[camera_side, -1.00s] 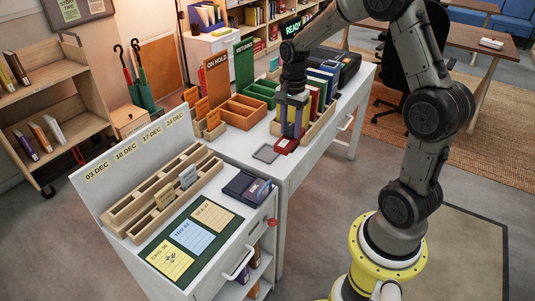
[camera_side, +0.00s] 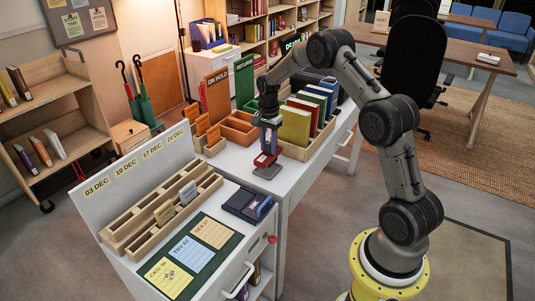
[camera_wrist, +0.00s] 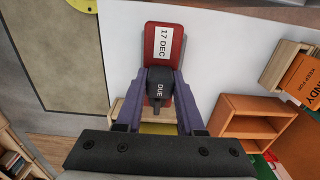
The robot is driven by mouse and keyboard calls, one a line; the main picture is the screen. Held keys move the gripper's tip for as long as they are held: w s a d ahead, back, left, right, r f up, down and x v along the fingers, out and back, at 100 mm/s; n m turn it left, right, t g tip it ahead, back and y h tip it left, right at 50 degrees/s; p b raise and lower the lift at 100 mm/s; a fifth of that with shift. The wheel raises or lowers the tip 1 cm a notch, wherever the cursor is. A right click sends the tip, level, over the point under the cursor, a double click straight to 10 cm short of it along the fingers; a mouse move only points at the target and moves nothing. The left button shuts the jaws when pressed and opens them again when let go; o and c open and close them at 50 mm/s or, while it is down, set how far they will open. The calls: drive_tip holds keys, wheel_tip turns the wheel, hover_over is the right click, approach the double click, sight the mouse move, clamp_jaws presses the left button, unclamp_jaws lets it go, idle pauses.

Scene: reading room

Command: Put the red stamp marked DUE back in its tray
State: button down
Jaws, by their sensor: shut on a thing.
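The red stamp (camera_side: 265,159) has a dark handle marked DUE (camera_wrist: 158,88) and a red base with a white "17 DEC" label in the wrist view. My gripper (camera_wrist: 160,90) is shut on the handle, one finger on each side. The tray is not visible in the wrist view.
A wooden rack of upright books (camera_side: 294,125) stands close to the right of my gripper. Orange open boxes (camera_side: 237,128) lie behind it to the left. A dark INK pad (camera_side: 247,205) and a wooden slotted rack (camera_side: 160,213) are nearer the front.

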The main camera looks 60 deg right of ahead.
sight(268, 153)
drive_tip(key=shift+w+d+f, duration=0.1)
drive_tip(key=shift+w+f, duration=0.2)
drive_tip(key=shift+f, duration=1.55)
drive_tip(key=shift+f, duration=0.2)
drive_tip(key=c, duration=0.5)
unclamp_jaws()
drive_tip(key=shift+r, duration=0.15)
